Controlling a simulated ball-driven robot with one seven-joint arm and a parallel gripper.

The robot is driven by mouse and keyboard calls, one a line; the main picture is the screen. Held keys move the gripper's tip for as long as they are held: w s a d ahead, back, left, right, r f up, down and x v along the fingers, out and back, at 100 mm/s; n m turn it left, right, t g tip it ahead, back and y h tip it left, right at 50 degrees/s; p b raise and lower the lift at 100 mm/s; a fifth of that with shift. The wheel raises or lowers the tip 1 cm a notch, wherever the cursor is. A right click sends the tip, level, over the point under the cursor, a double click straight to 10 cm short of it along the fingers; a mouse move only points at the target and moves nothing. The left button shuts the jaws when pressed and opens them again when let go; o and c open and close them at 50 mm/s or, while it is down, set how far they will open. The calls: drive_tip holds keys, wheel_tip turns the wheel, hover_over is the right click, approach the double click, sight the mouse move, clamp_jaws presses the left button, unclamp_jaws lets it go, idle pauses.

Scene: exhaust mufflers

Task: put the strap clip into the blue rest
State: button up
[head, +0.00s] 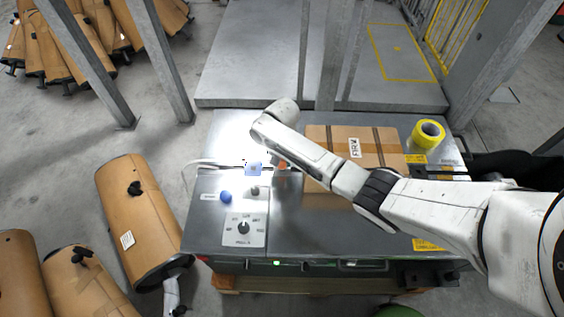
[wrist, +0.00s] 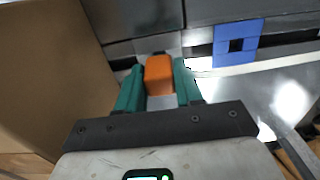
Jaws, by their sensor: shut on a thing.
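The strap clip looks like an orange block (wrist: 159,76). My gripper (wrist: 158,80) is shut on it, with one green finger on each side, in the wrist view. In the head view a bit of the orange clip (head: 282,166) shows beside the end of my arm, which hides most of my gripper. The blue rest (wrist: 238,43) is a square blue piece with a dark square opening, to the right of the clip in the wrist view. In the head view the blue rest (head: 254,169) is just left of the clip, apart from it. I cannot tell the clip's height above the surface.
A cardboard box (head: 318,142) stands close to the right of my gripper on the metal bench (head: 310,232). Yellow tape (head: 428,134) is at the far right. A blue knob (head: 226,197) and a dial plate (head: 244,227) are in front of the rest. Mufflers (head: 138,215) lie on the floor.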

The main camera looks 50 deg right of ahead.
wheel_tip(320, 180, up, 8)
drive_tip(key=shift+r, duration=0.2)
drive_tip(key=shift+a, duration=0.1)
idle(0.3)
